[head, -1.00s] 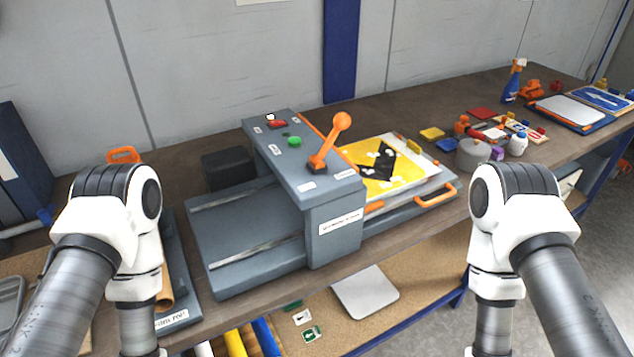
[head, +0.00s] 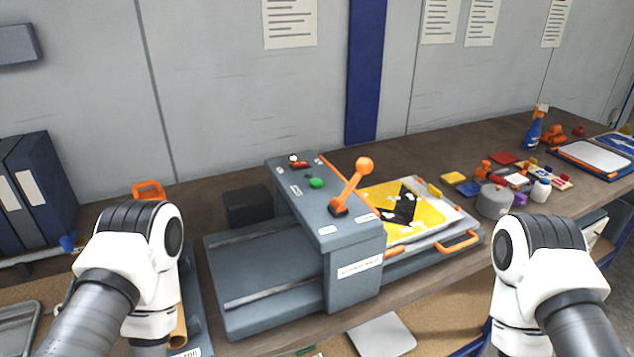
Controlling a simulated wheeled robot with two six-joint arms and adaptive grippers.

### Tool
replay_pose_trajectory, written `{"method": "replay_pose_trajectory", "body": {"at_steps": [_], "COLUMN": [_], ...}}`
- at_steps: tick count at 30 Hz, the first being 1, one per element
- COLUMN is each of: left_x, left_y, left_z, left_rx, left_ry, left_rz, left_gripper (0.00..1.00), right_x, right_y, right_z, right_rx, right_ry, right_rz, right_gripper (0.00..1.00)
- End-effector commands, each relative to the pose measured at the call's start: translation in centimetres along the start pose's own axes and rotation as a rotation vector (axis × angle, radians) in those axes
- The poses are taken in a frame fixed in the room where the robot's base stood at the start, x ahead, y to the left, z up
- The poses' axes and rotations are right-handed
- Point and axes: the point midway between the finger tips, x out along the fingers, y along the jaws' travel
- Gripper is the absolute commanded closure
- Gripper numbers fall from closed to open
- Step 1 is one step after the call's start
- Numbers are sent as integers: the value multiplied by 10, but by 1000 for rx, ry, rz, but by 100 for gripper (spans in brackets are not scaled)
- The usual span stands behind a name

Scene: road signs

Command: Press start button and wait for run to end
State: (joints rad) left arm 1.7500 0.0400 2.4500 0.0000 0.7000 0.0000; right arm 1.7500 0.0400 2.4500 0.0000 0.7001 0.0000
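A grey machine (head: 352,240) stands on the bench in the middle of the head view. On its top panel are a green button (head: 317,183), a red button (head: 300,164) and an orange lever (head: 352,187) with a round knob, tilted up to the right. A tray (head: 460,242) with orange handles sits at the machine's right side. It carries a yellow sign (head: 420,212) with a black figure and white patches, its left part close to the machine. My two arms show at the lower left and lower right, apart from the machine. Neither gripper is in the picture.
A black box (head: 247,205) stands behind the machine. To the right are a grey round container (head: 494,202), small coloured blocks, a blue spray bottle (head: 533,130) and a white board (head: 597,158). Dark binders (head: 38,190) stand at the left. A light panel (head: 381,335) lies below the bench top.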

Motion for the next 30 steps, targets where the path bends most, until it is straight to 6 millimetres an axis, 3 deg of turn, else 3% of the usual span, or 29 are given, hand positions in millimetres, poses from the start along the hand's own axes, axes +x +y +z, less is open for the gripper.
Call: {"method": "replay_pose_trajectory", "body": {"at_steps": [7, 8, 11, 30], "left_x": [0, 0, 0, 0], "left_y": [0, 0, 0, 0], "left_z": [0, 0, 0, 0], "left_rx": [0, 0, 0, 0], "left_ry": [0, 0, 0, 0], "left_rz": [0, 0, 0, 0], "left_gripper": [60, 64, 99, 100], "right_x": [0, 0, 0, 0], "right_y": [0, 0, 0, 0], "right_z": [0, 0, 0, 0], "right_rx": [0, 0, 0, 0], "right_ry": [0, 0, 0, 0], "right_rz": [0, 0, 0, 0], "right_gripper": [100, 100, 100, 100]}}
